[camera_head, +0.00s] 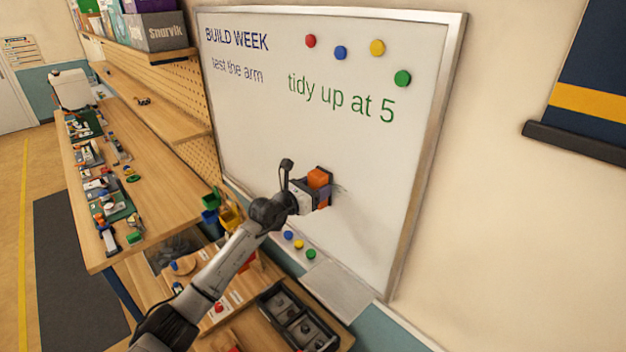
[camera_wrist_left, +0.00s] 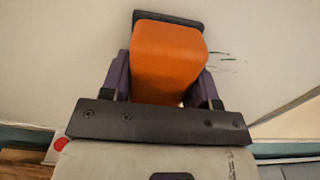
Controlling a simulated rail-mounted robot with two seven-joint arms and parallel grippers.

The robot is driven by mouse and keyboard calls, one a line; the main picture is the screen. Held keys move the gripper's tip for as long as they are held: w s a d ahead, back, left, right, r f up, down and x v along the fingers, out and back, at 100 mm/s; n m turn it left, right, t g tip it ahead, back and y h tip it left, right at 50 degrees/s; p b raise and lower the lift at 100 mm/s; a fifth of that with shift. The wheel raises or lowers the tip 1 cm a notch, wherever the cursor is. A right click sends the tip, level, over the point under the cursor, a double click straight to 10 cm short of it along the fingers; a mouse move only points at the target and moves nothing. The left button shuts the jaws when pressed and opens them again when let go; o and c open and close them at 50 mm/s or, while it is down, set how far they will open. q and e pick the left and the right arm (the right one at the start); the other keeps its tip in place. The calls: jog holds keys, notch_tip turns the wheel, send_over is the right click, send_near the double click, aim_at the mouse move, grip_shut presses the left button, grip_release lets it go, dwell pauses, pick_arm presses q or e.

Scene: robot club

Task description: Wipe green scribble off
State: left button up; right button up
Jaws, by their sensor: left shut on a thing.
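My left gripper (camera_head: 322,192) reaches in from the lower left to the lower middle of the whiteboard (camera_head: 270,130). It is shut on an orange eraser block (camera_head: 318,178) with a dark pad, which also shows between the fingers in the left wrist view (camera_wrist_left: 167,60). The pad is at the board and appears to touch it. A few thin dark strokes of the scribble (camera_wrist_left: 228,55) show just right of the eraser; they are faint in the head view (camera_head: 341,188). Any marks under the pad are hidden. My right gripper is not in view.
Above are green "tidy up at 5" (camera_head: 341,97), dark "BUILD WEEK" (camera_head: 236,39) and several round magnets (camera_head: 340,53). A dark tray (camera_head: 298,318) and cluttered workbench (camera_head: 150,190) lie below and left.

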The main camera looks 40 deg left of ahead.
aim_at(351, 197)
pick_arm(q)
jog(key=shift+s+d+p, duration=0.25)
jog(key=shift+d+p, duration=0.6)
jog(key=shift+p, duration=0.15)
jog(key=shift+s+d+r+p, duration=0.1)
jog(key=shift+d+r+p, duration=0.05)
jog(key=shift+d+p, duration=1.05)
jog(key=shift+d+b, duration=0.25)
jog(key=shift+b, duration=0.05)
jog(key=shift+s+d+f, duration=0.1)
jog(key=shift+d+f, duration=0.1)
jog(key=shift+d, duration=0.15)
jog(key=shift+s+d, duration=0.2)
jog(key=shift+d, duration=0.8)
jog(key=shift+s+d, duration=0.15)
jog(key=shift+d, duration=0.85)
